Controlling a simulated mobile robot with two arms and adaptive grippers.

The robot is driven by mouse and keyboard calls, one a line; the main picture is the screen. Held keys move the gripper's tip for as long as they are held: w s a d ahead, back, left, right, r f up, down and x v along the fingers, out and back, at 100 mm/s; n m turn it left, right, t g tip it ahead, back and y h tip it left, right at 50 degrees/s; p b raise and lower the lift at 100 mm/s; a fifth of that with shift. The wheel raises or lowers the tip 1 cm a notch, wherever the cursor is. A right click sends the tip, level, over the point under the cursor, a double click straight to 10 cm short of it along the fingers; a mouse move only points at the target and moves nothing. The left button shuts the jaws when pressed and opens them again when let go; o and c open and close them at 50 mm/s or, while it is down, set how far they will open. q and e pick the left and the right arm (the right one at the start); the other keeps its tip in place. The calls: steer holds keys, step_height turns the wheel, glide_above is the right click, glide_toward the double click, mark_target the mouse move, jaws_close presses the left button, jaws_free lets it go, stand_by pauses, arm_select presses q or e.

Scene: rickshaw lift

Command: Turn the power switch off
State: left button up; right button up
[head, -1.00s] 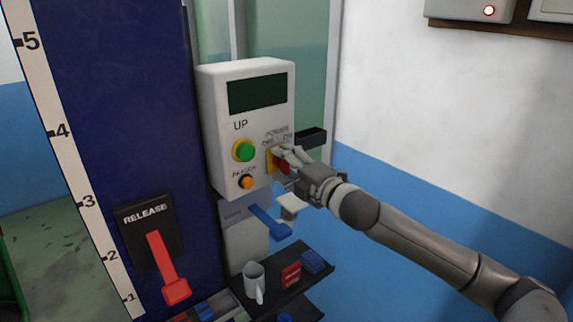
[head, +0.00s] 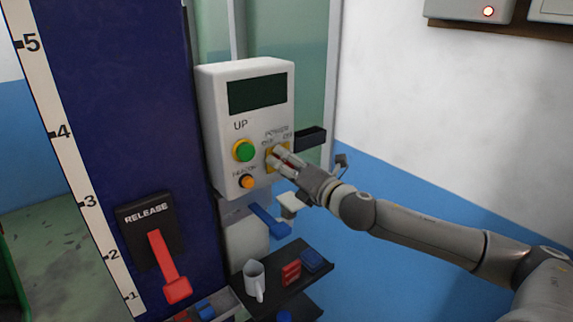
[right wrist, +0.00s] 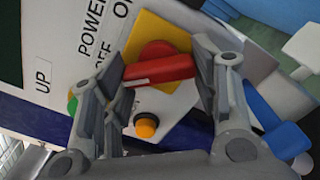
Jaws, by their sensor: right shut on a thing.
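The power switch is a red rotary handle on a yellow plate (right wrist: 185,35), set on the white control box (head: 215,120) under the POWER label with OFF and ON. My right gripper (head: 278,157) is at the switch and hides most of it in the head view. In the right wrist view the red switch handle (right wrist: 160,70) lies between the two fingers of my right gripper (right wrist: 163,72), which is shut on it. I cannot tell which label the handle points to. My left gripper is not in view.
A green UP button (head: 244,150) and an orange button (head: 246,182) sit left of the switch. A red RELEASE lever (head: 167,265) is at lower left.

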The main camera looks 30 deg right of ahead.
stand_by(0.4)
steer(key=o, duration=1)
steer(key=shift+s+f, duration=0.1)
steer(key=shift+s, duration=0.05)
steer(key=s, duration=0.7)
steer(key=s+d, duration=0.1)
steer(key=s, duration=0.3)
steer(key=shift+s, duration=0.35)
stand_by(0.6)
